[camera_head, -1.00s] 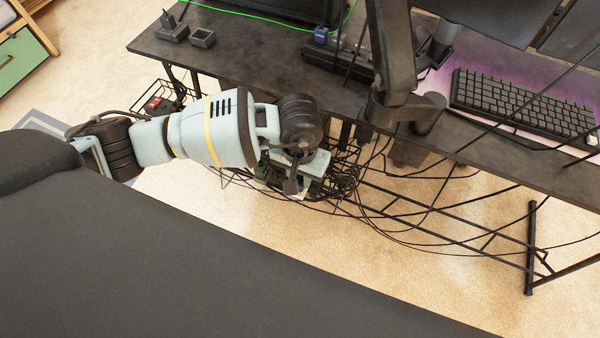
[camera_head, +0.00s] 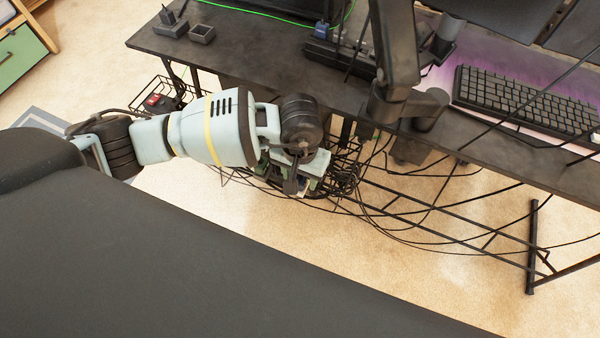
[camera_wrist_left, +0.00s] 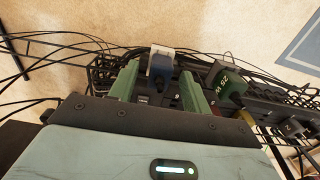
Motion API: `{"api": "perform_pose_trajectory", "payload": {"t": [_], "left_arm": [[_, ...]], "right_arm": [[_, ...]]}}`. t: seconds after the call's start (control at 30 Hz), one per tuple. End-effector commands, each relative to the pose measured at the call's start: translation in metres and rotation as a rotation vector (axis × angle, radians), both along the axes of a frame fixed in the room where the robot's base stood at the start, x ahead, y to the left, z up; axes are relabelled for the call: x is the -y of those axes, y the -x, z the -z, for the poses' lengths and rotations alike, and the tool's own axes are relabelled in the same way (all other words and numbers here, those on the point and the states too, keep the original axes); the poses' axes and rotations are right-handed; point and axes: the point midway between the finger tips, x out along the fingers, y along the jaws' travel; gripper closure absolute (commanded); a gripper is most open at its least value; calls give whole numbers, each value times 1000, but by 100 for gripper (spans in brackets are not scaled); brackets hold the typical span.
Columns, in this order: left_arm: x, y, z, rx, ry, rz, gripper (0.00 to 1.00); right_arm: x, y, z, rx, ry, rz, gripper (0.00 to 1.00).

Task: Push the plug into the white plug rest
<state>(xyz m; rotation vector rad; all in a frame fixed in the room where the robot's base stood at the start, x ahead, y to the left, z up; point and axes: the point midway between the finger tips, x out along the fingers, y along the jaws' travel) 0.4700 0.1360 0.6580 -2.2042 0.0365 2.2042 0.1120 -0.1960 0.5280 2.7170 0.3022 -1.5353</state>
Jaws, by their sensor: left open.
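My left gripper (camera_head: 297,182) is in the cable rack under the desk's front edge, pointing down. In the left wrist view its two green fingers (camera_wrist_left: 160,70) stand apart, one on each side of a dark blue plug (camera_wrist_left: 160,68). A gap shows between the plug and the right finger; I cannot tell whether the left finger touches it. A white block (camera_wrist_left: 162,50), which may be the white plug rest, is just beyond the plug and partly hidden by it. I cannot tell how far the plug sits in anything. My right gripper is not in view.
A green plug block (camera_wrist_left: 228,84) stands right of the fingers, beside a black power strip (camera_wrist_left: 262,108). Loose cables run around the wire rack (camera_head: 440,220). The desk (camera_head: 250,65) bears a keyboard (camera_head: 520,100) and a monitor arm (camera_head: 395,60).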

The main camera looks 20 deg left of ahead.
Motion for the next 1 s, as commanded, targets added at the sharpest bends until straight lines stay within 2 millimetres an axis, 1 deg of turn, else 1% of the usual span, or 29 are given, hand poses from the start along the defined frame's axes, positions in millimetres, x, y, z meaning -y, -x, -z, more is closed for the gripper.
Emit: {"api": "perform_pose_trajectory", "payload": {"t": [0.17,0.2,0.3,0.5,0.6,0.77,1.0], "left_arm": [[0,0,-1,0,0,0,52],[0,-1,-10,4,2,1,52],[0,-1,-29,5,0,1,52],[0,-1,-60,4,1,1,52],[0,-1,-71,2,1,0,52],[0,0,-78,1,0,-1,52],[0,0,-78,0,0,0,52]], "right_arm": [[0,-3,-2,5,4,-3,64],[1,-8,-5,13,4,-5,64],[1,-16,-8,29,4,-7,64],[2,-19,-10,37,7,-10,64],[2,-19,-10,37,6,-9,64],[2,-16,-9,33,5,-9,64],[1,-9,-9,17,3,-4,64]]}}
